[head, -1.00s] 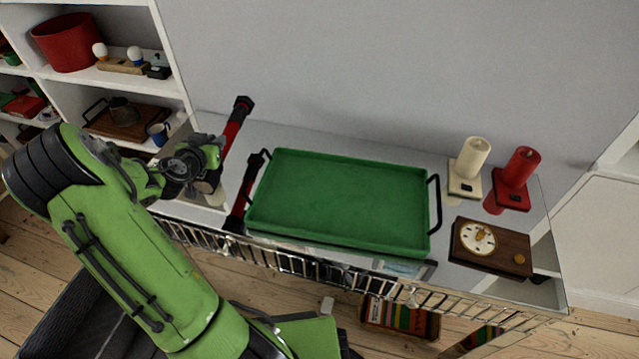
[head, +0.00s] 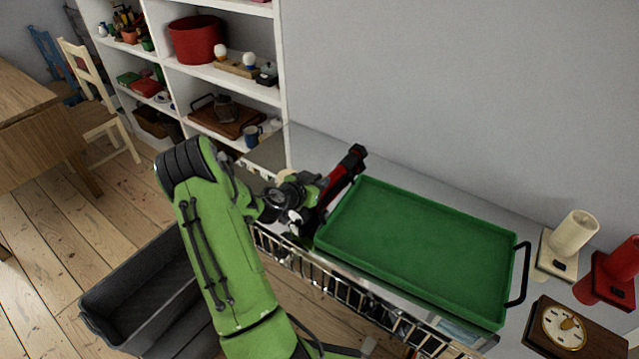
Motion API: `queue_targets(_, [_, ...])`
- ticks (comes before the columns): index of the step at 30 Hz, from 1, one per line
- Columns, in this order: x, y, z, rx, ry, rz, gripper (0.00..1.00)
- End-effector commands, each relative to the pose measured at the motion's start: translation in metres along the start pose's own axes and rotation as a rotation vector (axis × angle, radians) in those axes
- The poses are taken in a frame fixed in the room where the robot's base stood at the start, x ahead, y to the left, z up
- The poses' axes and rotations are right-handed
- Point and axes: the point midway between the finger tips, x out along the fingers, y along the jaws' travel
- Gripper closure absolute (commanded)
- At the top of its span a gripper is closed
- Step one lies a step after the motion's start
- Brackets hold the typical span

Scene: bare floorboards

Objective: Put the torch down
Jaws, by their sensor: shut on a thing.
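The torch (head: 338,183) is red with black ends. In the head view it slants up to the right at the left end of the green tray (head: 420,244), its black head (head: 354,157) toward the wall. My gripper (head: 312,196) is shut on the lower part of the torch. Torch and gripper hide the tray's left handle. I cannot tell whether the torch touches the shiny sideboard top (head: 312,143) or is just above it.
A white shelf (head: 281,60) is behind left. A dark open crate (head: 140,285) lies on the floor.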

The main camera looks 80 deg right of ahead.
Motion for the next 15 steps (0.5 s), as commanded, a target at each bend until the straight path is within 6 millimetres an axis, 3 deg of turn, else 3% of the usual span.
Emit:
queue_targets(6, [0.0006, -0.0002, 0.0013, 0.000, 0.001, -0.001, 1.00])
queue_targets(7, [0.0005, -0.0002, 0.0022, 0.000, -0.001, -0.001, 0.81])
queue_targets(9, [0.0001, -0.0002, 0.0014, -0.001, -0.001, -0.001, 0.71])
queue_targets(12, [0.0000, -0.0002, 0.0011, -0.001, -0.001, -0.001, 0.57])
queue_targets(15, [0.0000, -0.0002, 0.0010, -0.001, -0.001, -0.001, 0.57])
